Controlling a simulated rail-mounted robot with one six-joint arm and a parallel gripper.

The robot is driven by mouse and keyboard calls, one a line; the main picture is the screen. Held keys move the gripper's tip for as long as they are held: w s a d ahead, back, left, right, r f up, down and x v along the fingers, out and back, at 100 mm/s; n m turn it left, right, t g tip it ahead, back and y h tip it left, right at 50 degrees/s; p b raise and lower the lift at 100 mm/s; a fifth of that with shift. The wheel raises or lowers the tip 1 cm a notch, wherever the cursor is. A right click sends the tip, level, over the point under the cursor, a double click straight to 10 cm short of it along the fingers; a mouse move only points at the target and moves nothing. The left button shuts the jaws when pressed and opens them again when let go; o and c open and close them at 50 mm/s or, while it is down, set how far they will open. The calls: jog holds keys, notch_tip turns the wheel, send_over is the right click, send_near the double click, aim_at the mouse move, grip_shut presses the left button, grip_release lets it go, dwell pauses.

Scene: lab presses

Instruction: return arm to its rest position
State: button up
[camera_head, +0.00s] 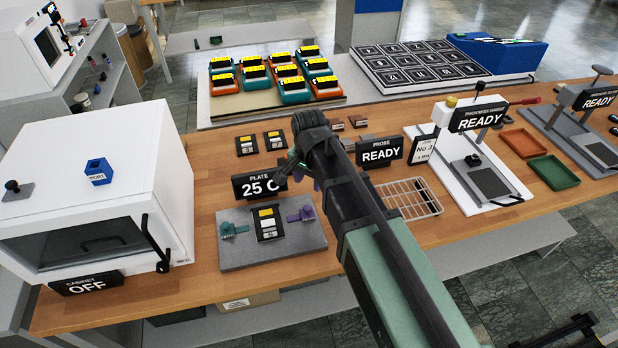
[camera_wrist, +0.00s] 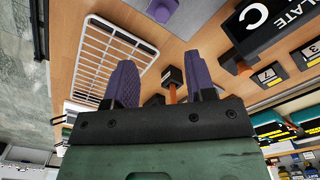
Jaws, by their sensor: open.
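My arm reaches over the wooden bench (camera_head: 190,185) from the lower right in the head view. My gripper (camera_head: 305,170) is largely hidden by my wrist there, near the plate sign and the probe sign. In the wrist view my gripper (camera_wrist: 160,80) has its two purple fingers spread apart. A small dark block with an orange part (camera_wrist: 172,76) shows in the gap between them. It appears to be beyond the fingers, but its distance is hard to judge.
The plate sign (camera_head: 259,186) and grey plate base (camera_head: 235,257) are left of my arm. The probe sign (camera_head: 380,152) and wire rack (camera_head: 425,207) are right.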

jog(key=shift+f, duration=0.1)
jog(key=s+d+n, duration=0.3)
jog(key=s+d, duration=0.2)
jog(key=d, duration=0.3)
jog(key=s+d+n, duration=0.3)
jog(key=s+d, duration=0.3)
jog(key=d, duration=0.3)
jog(key=shift+s, duration=0.15)
